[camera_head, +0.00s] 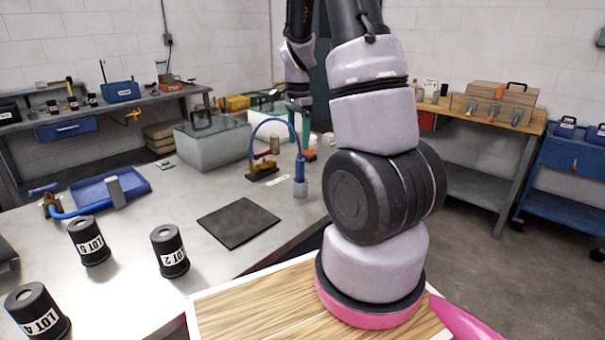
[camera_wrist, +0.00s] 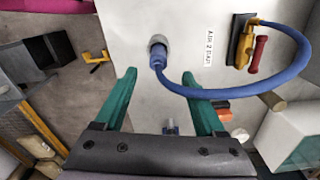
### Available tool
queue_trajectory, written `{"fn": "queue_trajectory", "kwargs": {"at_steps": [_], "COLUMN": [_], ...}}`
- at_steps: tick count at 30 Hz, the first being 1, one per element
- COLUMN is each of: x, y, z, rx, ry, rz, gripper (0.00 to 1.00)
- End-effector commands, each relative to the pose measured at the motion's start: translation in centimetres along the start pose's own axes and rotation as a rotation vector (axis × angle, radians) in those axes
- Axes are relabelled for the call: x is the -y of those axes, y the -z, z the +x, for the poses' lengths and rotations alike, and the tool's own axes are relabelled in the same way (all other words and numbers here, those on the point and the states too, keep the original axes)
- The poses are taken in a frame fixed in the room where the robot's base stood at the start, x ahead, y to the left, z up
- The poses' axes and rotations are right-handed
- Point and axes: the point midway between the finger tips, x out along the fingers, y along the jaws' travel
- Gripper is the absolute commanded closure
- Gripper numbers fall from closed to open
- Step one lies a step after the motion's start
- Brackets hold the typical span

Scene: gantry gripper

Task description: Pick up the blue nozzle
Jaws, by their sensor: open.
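The blue nozzle (camera_head: 300,170) stands upright in a small grey socket (camera_head: 301,188) on the grey workbench. A blue hose (camera_head: 268,121) arcs from it to a brass fitting on a dark base (camera_head: 262,171). In the wrist view the nozzle (camera_wrist: 158,59) sits in its round socket (camera_wrist: 157,41), just beyond and between my green fingertips. My gripper (camera_wrist: 158,74) is open and empty, with a finger to either side of the nozzle's line. In the head view my gripper (camera_head: 299,131) is above and behind the nozzle, partly hidden by the hose.
A printed label (camera_wrist: 209,47) lies beside the socket, and a red-handled part (camera_wrist: 259,53) is by the hose fitting. A grey box (camera_head: 212,146), a black mat (camera_head: 239,222), a blue tray (camera_head: 90,199) and black lot canisters (camera_head: 169,251) stand on the bench.

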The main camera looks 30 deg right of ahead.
Motion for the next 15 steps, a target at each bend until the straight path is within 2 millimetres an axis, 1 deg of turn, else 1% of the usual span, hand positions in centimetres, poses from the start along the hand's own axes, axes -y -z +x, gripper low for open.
{"fn": "queue_trajectory", "kwargs": {"at_steps": [1,6,11,14,15], "x": [-0.1,-0.1,-0.1,-0.3,-0.3], "y": [0.0,0.0,0.0,0.1,0.2], "z": [1.0,3.5,4.6,5.7,6.4], "rx": [0.002,0.001,0.002,0.002,0.003], "ry": [-0.006,-0.003,-0.001,-0.003,-0.005], "rz": [0.001,0.0,-0.001,-0.001,0.001], "gripper": [0.28,0.28,0.28,0.28,0.28]}}
